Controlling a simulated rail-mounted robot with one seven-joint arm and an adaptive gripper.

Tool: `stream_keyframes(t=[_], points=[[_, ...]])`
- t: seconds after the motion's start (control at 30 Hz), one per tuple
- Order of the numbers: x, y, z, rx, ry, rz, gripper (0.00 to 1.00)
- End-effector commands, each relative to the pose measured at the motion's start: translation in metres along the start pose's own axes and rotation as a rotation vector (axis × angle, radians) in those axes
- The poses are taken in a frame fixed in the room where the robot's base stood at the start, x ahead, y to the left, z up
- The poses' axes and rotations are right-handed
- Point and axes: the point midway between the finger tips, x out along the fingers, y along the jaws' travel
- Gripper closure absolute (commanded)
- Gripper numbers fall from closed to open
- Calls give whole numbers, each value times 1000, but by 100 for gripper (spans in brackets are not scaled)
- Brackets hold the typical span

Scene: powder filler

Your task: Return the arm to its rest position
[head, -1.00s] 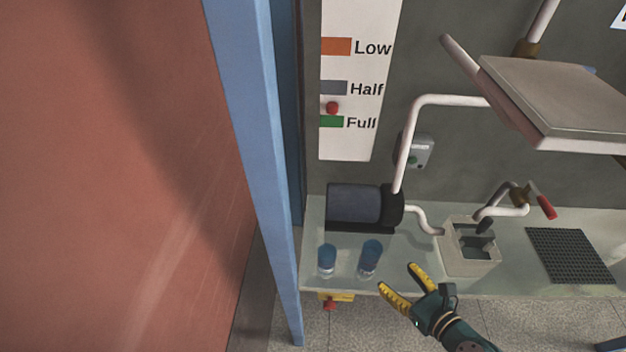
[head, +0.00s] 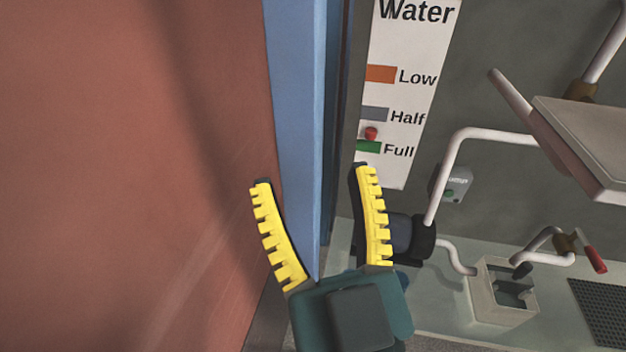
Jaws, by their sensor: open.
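My gripper (head: 314,182) is large in the head view, below and left of the middle. Its two yellow ridged fingers are spread wide apart, with nothing between them. Its dark green body is at the bottom of the picture. The gripper appears in front of the blue post and covers part of the counter and the dark pump cylinder. The rest of my arm is out of view below.
A blue post (head: 300,110) and a red-brown wall (head: 130,180) stand at the left. A water level sign (head: 402,130) is behind the gripper. The counter (head: 440,318) holds a pump (head: 423,240), a pale box (head: 502,295) and a dark grate (head: 605,315). A grey tray (head: 590,140) juts out at right.

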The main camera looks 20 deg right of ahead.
Motion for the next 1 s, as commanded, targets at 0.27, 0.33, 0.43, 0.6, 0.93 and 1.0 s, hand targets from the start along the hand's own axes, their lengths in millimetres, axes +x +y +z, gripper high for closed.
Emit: stream_keyframes(t=[0.27,0.33,0.43,0.6,0.93,1.0], points=[[24,1,-61,6,-1,0,28],[35,2,-91,9,-1,0,28],[52,2,-135,13,-1,0,28],[77,3,-201,19,-1,1,28],[86,4,-224,22,-2,1,28],[86,4,-224,22,-2,1,28]])
